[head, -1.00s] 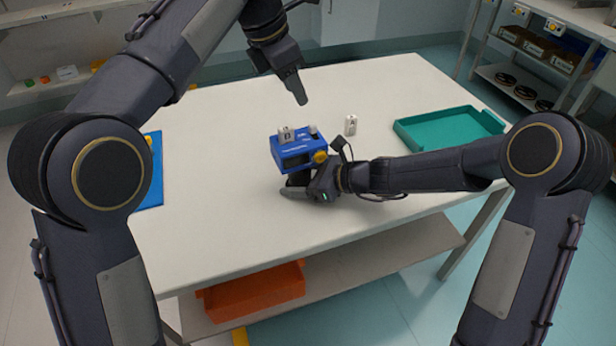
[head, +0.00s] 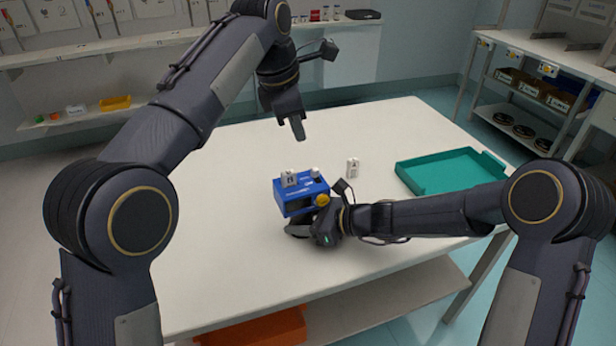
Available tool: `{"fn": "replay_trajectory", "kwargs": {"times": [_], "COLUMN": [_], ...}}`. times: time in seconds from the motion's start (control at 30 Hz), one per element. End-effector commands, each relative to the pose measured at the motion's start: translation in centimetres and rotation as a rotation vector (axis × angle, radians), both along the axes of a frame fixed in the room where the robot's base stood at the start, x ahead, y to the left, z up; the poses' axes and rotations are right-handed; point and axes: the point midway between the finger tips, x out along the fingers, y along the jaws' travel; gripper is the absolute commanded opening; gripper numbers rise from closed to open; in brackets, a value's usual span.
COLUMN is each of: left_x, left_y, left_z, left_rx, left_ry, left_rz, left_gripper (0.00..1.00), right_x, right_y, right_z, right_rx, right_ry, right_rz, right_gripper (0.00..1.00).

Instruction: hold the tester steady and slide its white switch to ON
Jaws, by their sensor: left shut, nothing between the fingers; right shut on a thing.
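My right gripper (head: 300,230) is shut on the tester from below and the right, at the table's middle. The fingers are partly hidden by the tester and the wrist. My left gripper (head: 299,132) is shut and empty, pointing down above and behind the tester, apart from it.
A small white marked block (head: 352,168) stands on the white table (head: 240,262) right of the tester. A teal tray (head: 405,179) lies at the right. An orange bin (head: 262,330) is on the shelf below. The table's front left is clear.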

Motion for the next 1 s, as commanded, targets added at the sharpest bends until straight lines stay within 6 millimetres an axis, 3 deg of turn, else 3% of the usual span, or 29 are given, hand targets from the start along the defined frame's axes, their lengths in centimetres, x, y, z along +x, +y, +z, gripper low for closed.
{"fn": "replay_trajectory", "kwargs": {"times": [0.3,0.5,0.7,1.0], "left_x": [2.2,2.7,2.7,2.7], "left_y": [-1.6,-2.3,-2.6,-2.5], "left_z": [0.1,0.4,0.5,0.5], "left_rx": [0.375,0.548,0.619,0.626], "left_ry": [-0.173,-0.192,-0.188,-0.188], "left_rz": [-0.730,-1.073,-1.225,-1.242], "left_gripper": [0.00,0.00,0.00,0.00], "right_x": [-0.1,-0.2,-0.2,-0.2], "right_y": [-0.2,-0.2,-0.2,-0.3], "right_z": [-0.6,-0.6,-0.7,-0.8], "right_rx": [-0.010,-0.010,-0.012,-0.014], "right_ry": [0.007,0.009,0.010,0.011], "right_rz": [-0.001,-0.002,-0.002,-0.002], "right_gripper": [0.13,0.13,0.13,0.13]}}
